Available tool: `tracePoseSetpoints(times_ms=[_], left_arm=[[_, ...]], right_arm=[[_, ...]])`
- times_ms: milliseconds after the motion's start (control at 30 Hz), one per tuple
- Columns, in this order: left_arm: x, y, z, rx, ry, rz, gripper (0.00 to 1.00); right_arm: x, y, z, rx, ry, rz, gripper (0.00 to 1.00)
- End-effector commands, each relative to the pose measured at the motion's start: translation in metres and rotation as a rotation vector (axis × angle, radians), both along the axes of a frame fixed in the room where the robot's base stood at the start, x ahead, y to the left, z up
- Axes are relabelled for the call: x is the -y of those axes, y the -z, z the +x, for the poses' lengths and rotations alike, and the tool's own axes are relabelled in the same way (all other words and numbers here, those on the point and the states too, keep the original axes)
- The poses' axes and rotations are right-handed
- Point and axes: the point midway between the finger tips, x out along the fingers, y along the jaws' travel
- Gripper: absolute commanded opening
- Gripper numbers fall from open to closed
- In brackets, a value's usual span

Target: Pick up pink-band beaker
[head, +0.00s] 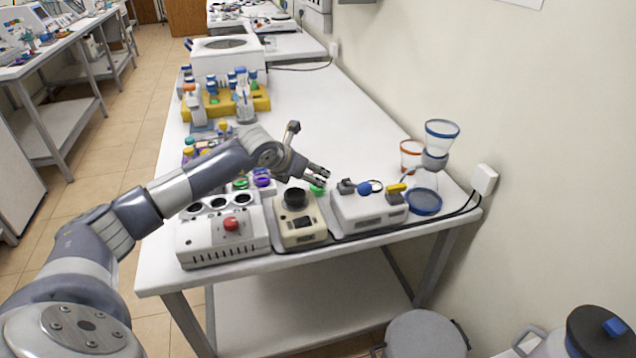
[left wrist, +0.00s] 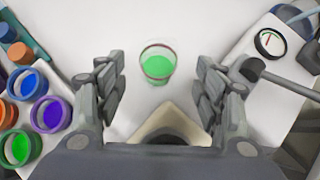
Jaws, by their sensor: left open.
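The beaker (left wrist: 158,64) is clear glass with green liquid and a dark pinkish-red band. It stands on the white table in the left wrist view, ahead of my left gripper and between the lines of its two fingers. In the head view, a bit of green (head: 318,189) shows just below my left gripper (head: 318,174), with the rest hidden by the gripper and the devices in front. My left gripper is open, with nothing between its fingers. My right gripper is not in view.
A beige device with a black round top (head: 296,199) stands close to the gripper. A white device with a blue knob (head: 370,208) is to its right, and a white block with round wells (head: 222,235) to its left. Coloured containers (left wrist: 46,115) stand left.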

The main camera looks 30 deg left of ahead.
Motion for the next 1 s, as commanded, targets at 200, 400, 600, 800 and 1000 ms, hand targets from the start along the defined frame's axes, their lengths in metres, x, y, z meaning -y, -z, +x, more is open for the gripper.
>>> tracePoseSetpoints(times_ms=[200, 400, 600, 800, 1000], left_arm=[[0.0, 0.007, 0.009, 0.0, -0.001, 0.0, 0.63], [-0.001, 0.023, 0.027, -0.002, -0.001, -0.002, 0.63], [-0.001, 0.037, 0.039, 0.0, 0.0, -0.001, 0.63], [-0.001, 0.04, 0.041, 0.0, 0.001, 0.001, 0.63], [-0.001, 0.04, 0.041, 0.0, 0.001, 0.001, 0.43]], right_arm=[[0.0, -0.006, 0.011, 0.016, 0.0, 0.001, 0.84], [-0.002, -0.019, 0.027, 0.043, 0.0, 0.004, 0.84], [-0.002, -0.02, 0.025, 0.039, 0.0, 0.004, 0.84], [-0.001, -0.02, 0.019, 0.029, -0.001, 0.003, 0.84], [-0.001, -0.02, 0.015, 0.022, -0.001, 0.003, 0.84]])
